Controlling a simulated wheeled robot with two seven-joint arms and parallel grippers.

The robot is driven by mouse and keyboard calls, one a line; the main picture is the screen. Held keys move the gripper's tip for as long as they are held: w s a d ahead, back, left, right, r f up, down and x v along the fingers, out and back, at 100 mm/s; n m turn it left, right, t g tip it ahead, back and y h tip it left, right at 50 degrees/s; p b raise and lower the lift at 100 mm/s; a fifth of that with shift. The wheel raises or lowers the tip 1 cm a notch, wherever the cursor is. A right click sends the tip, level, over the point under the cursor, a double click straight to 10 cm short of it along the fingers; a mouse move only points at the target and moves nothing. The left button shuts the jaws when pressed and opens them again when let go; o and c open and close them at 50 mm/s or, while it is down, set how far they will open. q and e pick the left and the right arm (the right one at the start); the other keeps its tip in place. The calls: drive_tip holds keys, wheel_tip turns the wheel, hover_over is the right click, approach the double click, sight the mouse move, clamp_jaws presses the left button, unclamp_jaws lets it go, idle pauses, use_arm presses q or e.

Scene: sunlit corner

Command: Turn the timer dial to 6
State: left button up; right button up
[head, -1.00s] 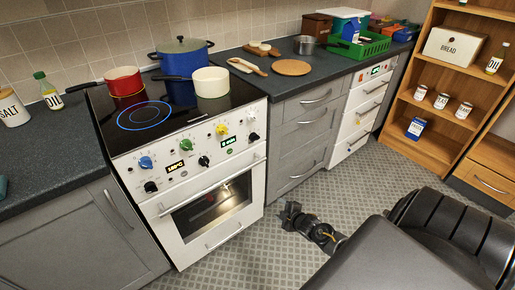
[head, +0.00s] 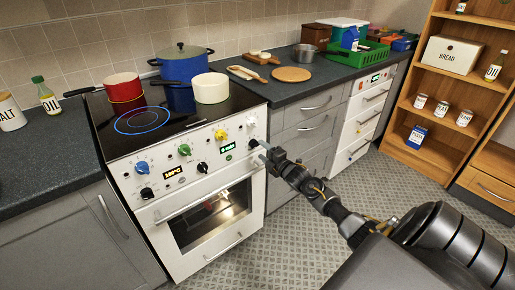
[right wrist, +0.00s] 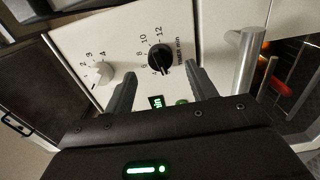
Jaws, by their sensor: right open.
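The timer dial is a black knob (head: 254,143) at the right end of the white oven's front panel (head: 150,165). In the right wrist view the timer dial (right wrist: 160,58) has printed numbers around it, 10 and 12 among them, and the words TIMER min. Where its pointer stands is hard to read. My right gripper (head: 264,153) is open and empty, close in front of the dial. In the right wrist view the fingers of my right gripper (right wrist: 161,75) stand to either side of the dial, apparently short of it. My left gripper is not in view.
A white knob (right wrist: 99,73) sits beside the dial. A green display (head: 228,148), other coloured knobs and the oven handle (right wrist: 248,60) are close by. Pots, including a white one (head: 211,88), stand on the hob above. The floor (head: 275,240) before the oven is clear.

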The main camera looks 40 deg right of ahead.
sight(254, 144)
drive_tip(key=shift+w, duration=2.15)
drive_tip(key=shift+c, duration=0.3)
drive_tip(key=c, duration=0.9)
